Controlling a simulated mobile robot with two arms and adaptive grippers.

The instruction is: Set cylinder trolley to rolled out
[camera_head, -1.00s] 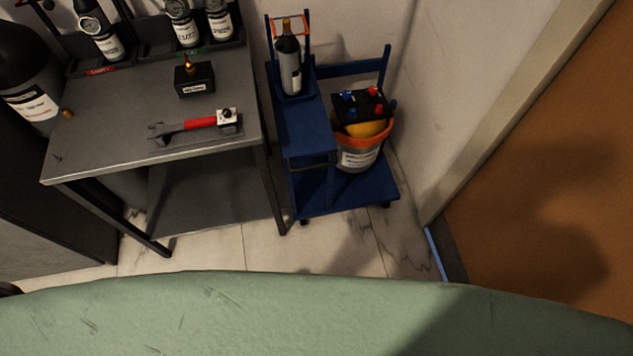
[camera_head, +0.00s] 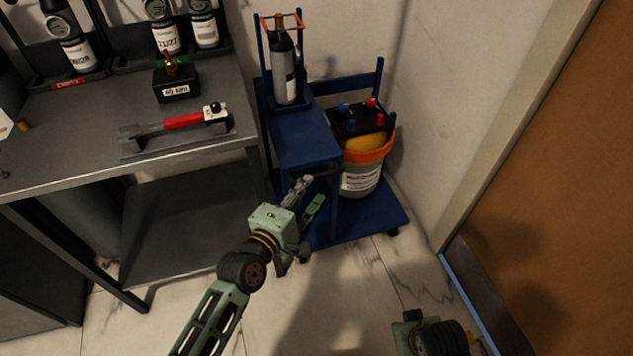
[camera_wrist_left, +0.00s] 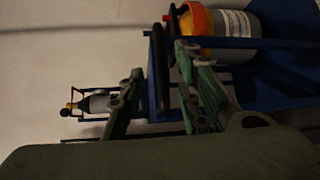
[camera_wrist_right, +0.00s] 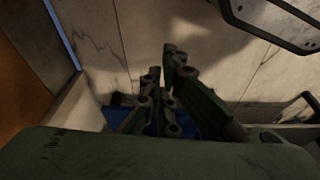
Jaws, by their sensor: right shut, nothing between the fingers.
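The blue cylinder trolley (camera_head: 308,136) stands against the wall between the bench and the door. It carries a dark bottle with a grey label (camera_head: 284,72) and a grey cylinder with an orange rim (camera_head: 363,178). A dark bar handle (camera_head: 326,171) is on its front; it also shows in the left wrist view (camera_wrist_left: 159,70). My left gripper (camera_head: 311,192) is at the trolley's front, close to the handle. Its fingers are apart, with the bar appearing between them; contact is unclear. My right gripper (camera_wrist_right: 162,62) is shut and empty, over the floor in front of the trolley.
A grey bench (camera_head: 75,130) with a red-handled tool (camera_head: 180,122), a black labelled box (camera_head: 176,86) and several bottles stands left of the trolley. A brown door (camera_head: 560,180) is at the right. The marble floor (camera_head: 350,290) before the trolley is clear.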

